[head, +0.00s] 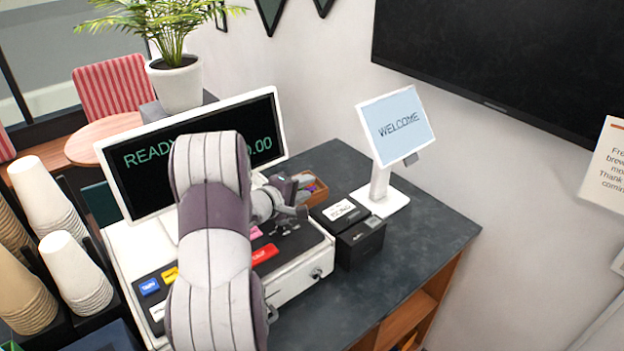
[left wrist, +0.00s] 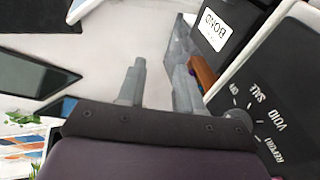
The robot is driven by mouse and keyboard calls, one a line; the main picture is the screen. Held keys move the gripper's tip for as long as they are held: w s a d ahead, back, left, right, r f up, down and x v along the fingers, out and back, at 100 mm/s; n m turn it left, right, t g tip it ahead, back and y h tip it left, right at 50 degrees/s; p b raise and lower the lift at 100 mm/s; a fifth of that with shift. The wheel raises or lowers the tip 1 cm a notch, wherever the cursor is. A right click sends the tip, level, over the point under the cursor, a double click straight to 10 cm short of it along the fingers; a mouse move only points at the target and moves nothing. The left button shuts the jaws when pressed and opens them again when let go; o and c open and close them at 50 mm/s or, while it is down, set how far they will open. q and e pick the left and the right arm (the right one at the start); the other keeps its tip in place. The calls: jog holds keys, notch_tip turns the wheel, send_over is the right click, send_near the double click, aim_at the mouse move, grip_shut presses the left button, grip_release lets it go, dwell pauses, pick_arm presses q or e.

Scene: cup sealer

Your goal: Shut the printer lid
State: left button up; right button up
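The printer (head: 362,240) is a small black box on the dark counter, right of the cash register. A black panel with a white label (head: 341,211) sits at its back left; I cannot tell clearly whether this is the lid or how far it is raised. The labelled panel also shows in the left wrist view (left wrist: 228,18), at the top right. My left gripper (head: 303,198) is left of the printer, above the register's right side and apart from the printer. In the left wrist view its fingers (left wrist: 158,75) are apart with nothing between them. My right gripper is not in view.
The register with its screen (head: 265,118) and coloured keys stands beneath my left arm. A customer display (head: 396,124) stands behind the printer. A small brown tray (head: 318,190) lies behind the gripper. Cup stacks (head: 75,270) are at left. The counter right of the printer is clear.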

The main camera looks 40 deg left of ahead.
pick_arm(q)
jog(key=shift+s+a+p, duration=0.25)
jog(key=shift+s+p, duration=0.05)
jog(key=shift+s, duration=0.8)
jog(key=shift+r, duration=0.1)
jog(key=shift+p, duration=0.5)
